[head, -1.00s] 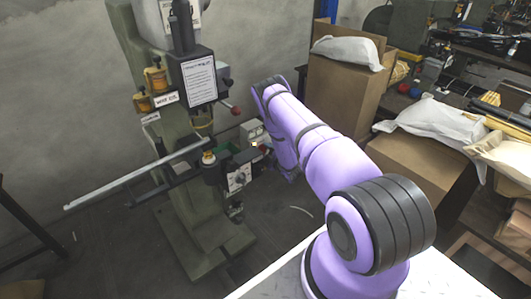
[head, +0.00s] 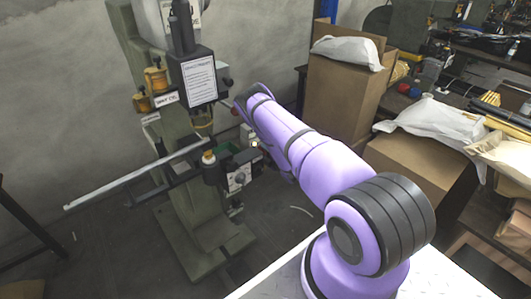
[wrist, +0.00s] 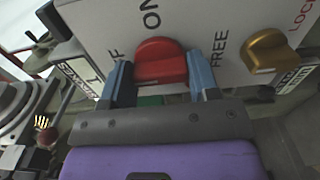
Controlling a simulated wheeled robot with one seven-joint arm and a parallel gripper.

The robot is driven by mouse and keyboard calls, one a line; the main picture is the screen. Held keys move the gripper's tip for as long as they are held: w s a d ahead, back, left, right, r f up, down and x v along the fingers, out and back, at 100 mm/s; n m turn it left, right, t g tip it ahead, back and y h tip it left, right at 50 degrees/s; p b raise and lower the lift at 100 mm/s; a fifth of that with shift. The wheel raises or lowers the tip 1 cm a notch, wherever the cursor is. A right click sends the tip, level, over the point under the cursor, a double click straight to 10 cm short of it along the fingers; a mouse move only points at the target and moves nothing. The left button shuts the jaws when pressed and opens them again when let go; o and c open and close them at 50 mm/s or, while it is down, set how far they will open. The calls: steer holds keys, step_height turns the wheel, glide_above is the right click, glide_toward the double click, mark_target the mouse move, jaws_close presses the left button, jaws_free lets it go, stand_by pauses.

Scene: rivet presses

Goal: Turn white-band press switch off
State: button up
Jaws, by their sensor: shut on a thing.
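The red switch knob (wrist: 160,63) sits on a white panel (wrist: 95,22) in the wrist view, with ON printed above it and a partly hidden word ending in F to its left. My gripper (wrist: 160,72) has its two blue fingers on either side of the knob and is shut on it. In the head view, the green-grey press (head: 195,215) stands left of centre. My arm hides the switch and the fingers there.
A gold knob (wrist: 267,52) sits right of the red one, between FREE and LOCK. In the head view, a long bar (head: 130,177) sticks out left from the press. A dark box with a dial (head: 238,178) is near my arm's end. Cardboard boxes (head: 340,105) stand right.

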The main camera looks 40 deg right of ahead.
steer(key=o, duration=0.9)
steer(key=s, duration=1.1)
steer(key=shift+d, duration=0.2)
